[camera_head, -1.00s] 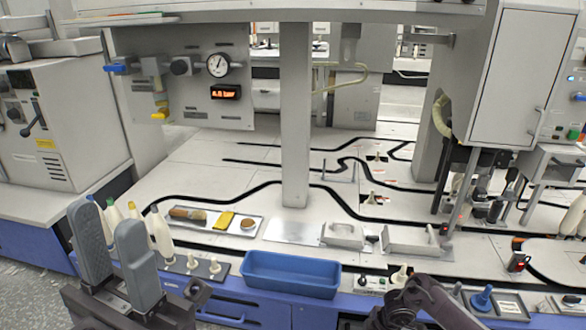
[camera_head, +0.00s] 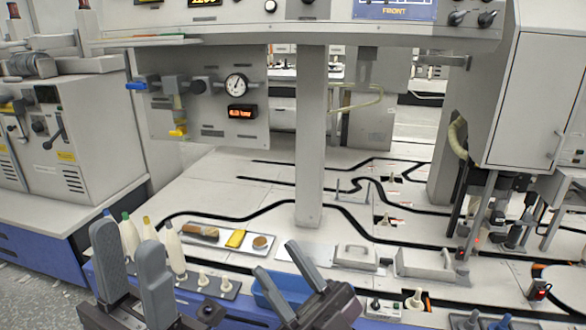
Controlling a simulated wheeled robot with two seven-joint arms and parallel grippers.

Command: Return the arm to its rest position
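My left gripper (camera_head: 128,236) stands upright at the lower left, its two grey fingers apart with nothing between them. My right gripper (camera_head: 276,257) is at the lower middle, tilted to the upper left, with its fingers apart and empty. It is in front of the blue bin (camera_head: 262,297) and hides much of it.
A metal tray (camera_head: 268,249) holds a brown brush, a yellow block and a round brown piece. A dark strip with small white pegs (camera_head: 203,280) lies near the front edge. A post (camera_head: 309,140) rises mid-bench.

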